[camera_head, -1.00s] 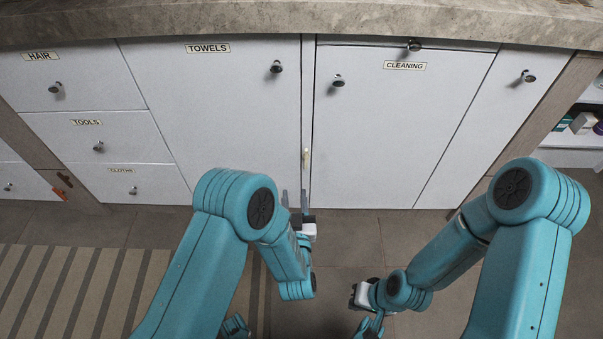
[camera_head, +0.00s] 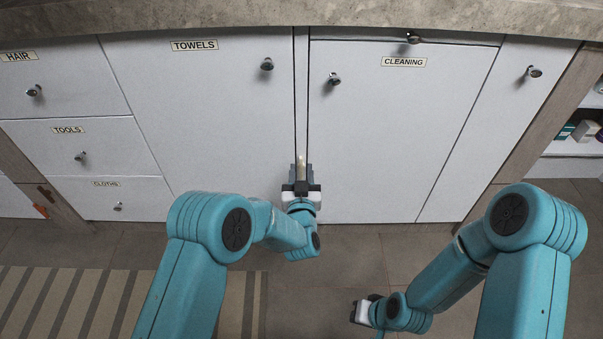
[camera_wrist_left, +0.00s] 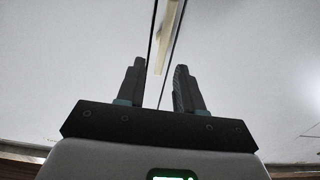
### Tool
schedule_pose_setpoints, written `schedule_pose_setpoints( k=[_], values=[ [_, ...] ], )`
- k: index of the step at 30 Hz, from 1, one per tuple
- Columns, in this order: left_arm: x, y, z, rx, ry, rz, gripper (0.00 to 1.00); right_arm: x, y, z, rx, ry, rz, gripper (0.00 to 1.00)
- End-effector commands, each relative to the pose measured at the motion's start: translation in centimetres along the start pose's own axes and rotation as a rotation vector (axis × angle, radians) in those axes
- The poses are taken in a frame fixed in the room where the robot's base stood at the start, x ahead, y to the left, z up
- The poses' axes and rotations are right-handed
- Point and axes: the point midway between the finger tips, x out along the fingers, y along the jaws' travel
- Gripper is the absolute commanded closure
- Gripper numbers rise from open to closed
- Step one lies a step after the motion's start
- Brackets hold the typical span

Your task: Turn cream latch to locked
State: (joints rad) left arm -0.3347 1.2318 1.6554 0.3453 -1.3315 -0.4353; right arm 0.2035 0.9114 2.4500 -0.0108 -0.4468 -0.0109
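The cream latch (camera_head: 301,164) is a small upright bar on the narrow strip between the towels door and the cleaning door. In the left wrist view the latch (camera_wrist_left: 168,35) is a long pale bar running up and down, ahead of the fingertips. My left gripper (camera_head: 301,174) is just below the latch, its fingers pointing up at it. In the left wrist view the fingers of the left gripper (camera_wrist_left: 158,75) stand apart, with nothing held between them. My right gripper (camera_head: 358,312) is low near the floor, away from the cabinets; its fingers are not clear.
The towels door (camera_head: 215,120) and the cleaning door (camera_head: 390,140) are shut, each with a round knob. Labelled drawers (camera_head: 70,145) are at left. A stone countertop (camera_head: 300,15) overhangs above. An open shelf (camera_head: 575,150) is at right. A striped rug (camera_head: 90,305) lies on the floor.

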Motion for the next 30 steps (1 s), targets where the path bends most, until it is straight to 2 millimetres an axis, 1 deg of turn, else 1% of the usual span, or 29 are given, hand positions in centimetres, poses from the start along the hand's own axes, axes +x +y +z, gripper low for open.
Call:
schedule_pose_setpoints(
  k=[1, 3, 6, 14, 17, 18, 26, 30],
  values=[
    [0.6, 0.0, 0.2, 0.0, 0.002, -0.001, 0.64, 0.5, 0.2, -0.1, -0.001, 0.006, 0.0, 1.0],
    [1.3, 0.0, 0.1, 0.0, 0.002, -0.001, 0.64, 0.7, 0.2, -0.3, -0.003, 0.012, 0.0, 1.0],
    [1.8, 0.0, 0.1, 0.0, 0.0, 0.001, 0.64, 0.8, 0.2, -0.4, -0.004, 0.017, -0.001, 1.0],
    [1.9, 0.0, 0.0, 0.0, 0.0, 0.001, 0.64, 0.7, 0.2, -0.4, -0.004, 0.018, -0.001, 1.0],
    [1.9, 0.0, 0.0, 0.0, -0.001, 0.001, 0.93, 0.7, 0.2, -0.4, -0.004, 0.018, -0.001, 1.0],
    [1.9, 0.1, 0.0, 0.0, -0.001, 0.001, 1.0, 0.7, 0.2, -0.4, -0.004, 0.018, -0.001, 1.0],
    [1.9, 0.1, 0.0, 0.008, -0.001, 0.001, 1.0, 0.7, 0.2, -0.4, -0.004, 0.018, -0.001, 1.0],
    [1.9, 0.2, 0.0, 0.042, -0.001, 0.001, 1.0, 0.7, 0.2, -0.4, -0.004, 0.017, -0.001, 1.0]
  ],
)
